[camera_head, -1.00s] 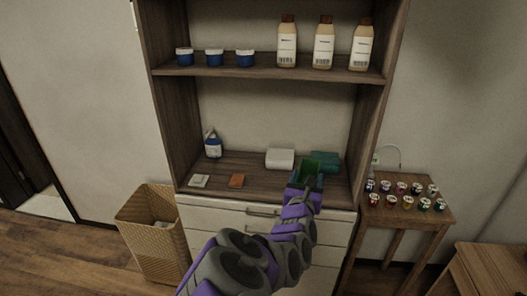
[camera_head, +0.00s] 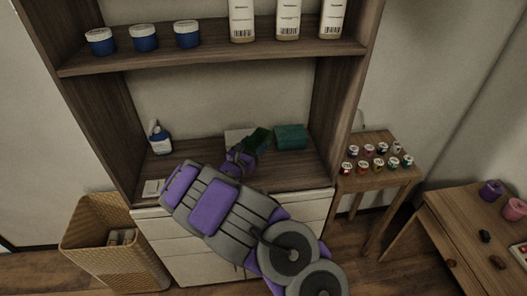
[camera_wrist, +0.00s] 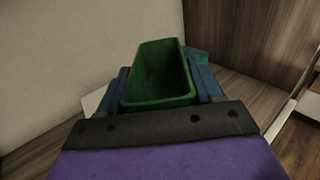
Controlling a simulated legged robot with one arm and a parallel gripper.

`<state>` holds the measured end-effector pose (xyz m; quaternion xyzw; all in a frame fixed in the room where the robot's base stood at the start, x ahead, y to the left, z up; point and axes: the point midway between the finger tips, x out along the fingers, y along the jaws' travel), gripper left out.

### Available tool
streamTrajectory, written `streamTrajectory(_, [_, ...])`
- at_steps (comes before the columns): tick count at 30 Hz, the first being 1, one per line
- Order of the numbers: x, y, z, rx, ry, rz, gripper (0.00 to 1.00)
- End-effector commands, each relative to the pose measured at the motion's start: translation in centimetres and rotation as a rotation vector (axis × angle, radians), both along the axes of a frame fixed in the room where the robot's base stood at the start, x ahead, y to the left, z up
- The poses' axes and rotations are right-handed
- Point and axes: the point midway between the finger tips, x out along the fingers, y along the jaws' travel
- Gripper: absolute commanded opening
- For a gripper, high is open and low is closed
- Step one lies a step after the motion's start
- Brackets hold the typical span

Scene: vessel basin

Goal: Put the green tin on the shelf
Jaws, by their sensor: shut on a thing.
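The green tin (camera_wrist: 155,78) is an open-topped box seen between the two fingers of my gripper (camera_wrist: 160,90) in the wrist view. In the head view my gripper (camera_head: 243,156) is shut on the green tin (camera_head: 258,140), held in front of the wooden unit and at the height of its lower recess. My arm hides part of the worktop below. The upper shelf (camera_head: 215,56) holds several blue jars with white lids (camera_head: 144,37) on the left and white-labelled bottles (camera_head: 289,18) on the right.
A teal box (camera_head: 291,137), a white box (camera_head: 238,135) and a blue-and-white bottle (camera_head: 160,138) stand on the lower worktop. A wicker basket (camera_head: 85,243) is at the left. A small table (camera_head: 372,178) with several little jars is at the right. The upper shelf has a gap between jars and bottles.

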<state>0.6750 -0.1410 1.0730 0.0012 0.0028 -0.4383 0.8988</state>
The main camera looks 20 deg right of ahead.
Motion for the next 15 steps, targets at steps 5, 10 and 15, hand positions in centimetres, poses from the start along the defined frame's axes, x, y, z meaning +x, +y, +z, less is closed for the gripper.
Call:
streamTrajectory(5, [-1.1,-2.3,-2.9,0.001,0.002,-0.112,0.29])
streamTrajectory(10, [-1.7,-3.2,-3.7,-0.003,-0.003,-0.156,0.29])
streamTrajectory(15, [-1.7,-3.3,-4.4,-0.002,-0.002,-0.161,0.29])
